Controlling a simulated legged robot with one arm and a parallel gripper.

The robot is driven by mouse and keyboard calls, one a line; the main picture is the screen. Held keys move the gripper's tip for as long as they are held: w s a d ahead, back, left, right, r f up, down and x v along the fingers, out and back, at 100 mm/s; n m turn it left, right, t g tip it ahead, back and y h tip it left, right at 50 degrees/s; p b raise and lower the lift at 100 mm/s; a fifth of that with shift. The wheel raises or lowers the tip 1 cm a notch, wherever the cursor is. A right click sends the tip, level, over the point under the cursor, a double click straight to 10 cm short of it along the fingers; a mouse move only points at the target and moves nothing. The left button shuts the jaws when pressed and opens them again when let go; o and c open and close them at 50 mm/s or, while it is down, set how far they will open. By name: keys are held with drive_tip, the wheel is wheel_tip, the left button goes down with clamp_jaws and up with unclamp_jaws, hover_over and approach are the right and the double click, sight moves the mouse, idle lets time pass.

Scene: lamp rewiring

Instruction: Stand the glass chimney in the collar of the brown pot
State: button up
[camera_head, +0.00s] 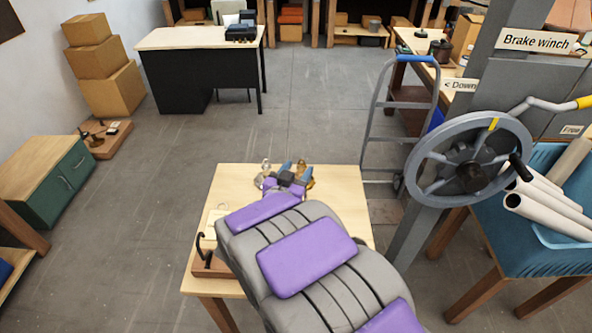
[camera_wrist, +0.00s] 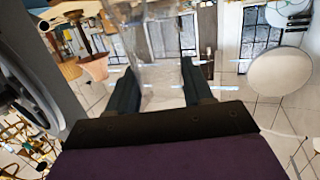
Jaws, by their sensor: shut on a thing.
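My gripper (camera_wrist: 160,88) is shut on a clear glass piece (camera_wrist: 158,50), which looks like the chimney; it shows between the two dark fingers in the wrist view, its upper end cut off by the frame. In the head view my gripper (camera_head: 292,172) is over the far edge of the light wooden table, and the glass is hard to make out. A dark brown pot (camera_head: 440,49) stands on the bench at the back right, well away from my gripper. Its collar is too small to make out. A reddish-brown, pot-like shape (camera_wrist: 96,67) shows left of the fingers.
Brass-coloured pieces (camera_head: 307,180) show beside my gripper. The near table (camera_head: 235,180) holds a wooden stand with a black hook (camera_head: 202,245) at its left. A hand truck (camera_head: 392,130) and the winch wheel (camera_head: 468,158) stand right. Open floor (camera_head: 310,100) lies beyond.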

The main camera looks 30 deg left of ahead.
drive_tip(key=o, duration=1.4)
drive_tip(key=shift+o, duration=0.2)
